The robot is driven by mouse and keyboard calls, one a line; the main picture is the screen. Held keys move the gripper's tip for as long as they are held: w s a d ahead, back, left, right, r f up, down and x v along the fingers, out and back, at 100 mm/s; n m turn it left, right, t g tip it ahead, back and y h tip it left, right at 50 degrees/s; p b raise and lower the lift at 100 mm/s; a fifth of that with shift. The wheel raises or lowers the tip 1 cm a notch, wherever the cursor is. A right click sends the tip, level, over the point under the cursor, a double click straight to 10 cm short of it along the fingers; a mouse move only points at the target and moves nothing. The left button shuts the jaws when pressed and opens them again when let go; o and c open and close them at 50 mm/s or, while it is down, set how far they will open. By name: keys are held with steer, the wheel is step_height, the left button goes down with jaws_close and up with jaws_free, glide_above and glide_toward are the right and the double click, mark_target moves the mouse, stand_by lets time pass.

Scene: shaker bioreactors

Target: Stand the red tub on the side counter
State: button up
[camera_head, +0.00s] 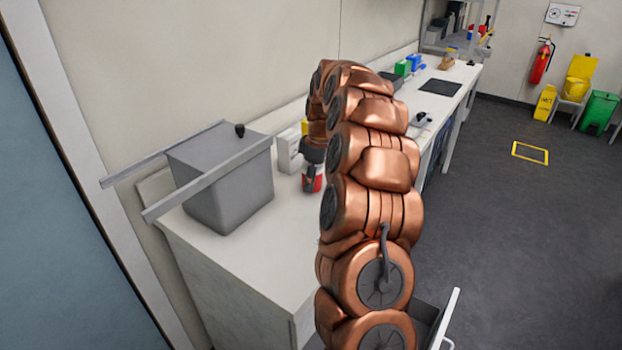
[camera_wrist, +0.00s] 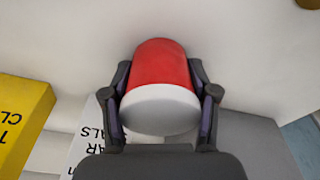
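The red tub (camera_wrist: 160,62) has a white lid (camera_wrist: 160,110) and fills the space between my gripper's fingers in the wrist view. My gripper (camera_wrist: 160,72) has a finger against each side of the tub, shut on it. In the head view the tub (camera_head: 311,183) is upright at the side counter (camera_head: 262,240), below my gripper (camera_head: 313,165). I cannot tell whether its base touches the counter. My copper arm hides part of the counter to the right.
A grey box (camera_head: 222,185) with rails stands left of the tub. A white box (camera_head: 288,152) and a yellow box (camera_wrist: 22,120) stand close beside the tub. The front of the counter is clear. An open drawer (camera_head: 432,322) sticks out below.

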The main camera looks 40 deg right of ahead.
steer(key=o, duration=0.4)
steer(key=shift+o, duration=0.2)
steer(key=r, duration=0.3)
steer(key=r+b, duration=0.1)
steer(key=r, duration=0.3)
steer(key=s+d+r, duration=0.1)
steer(key=r, duration=0.2)
steer(key=shift+d+r, duration=0.1)
steer(key=shift+r, duration=0.3)
steer(key=shift+s+r, duration=0.2)
steer(key=shift+r, duration=0.35)
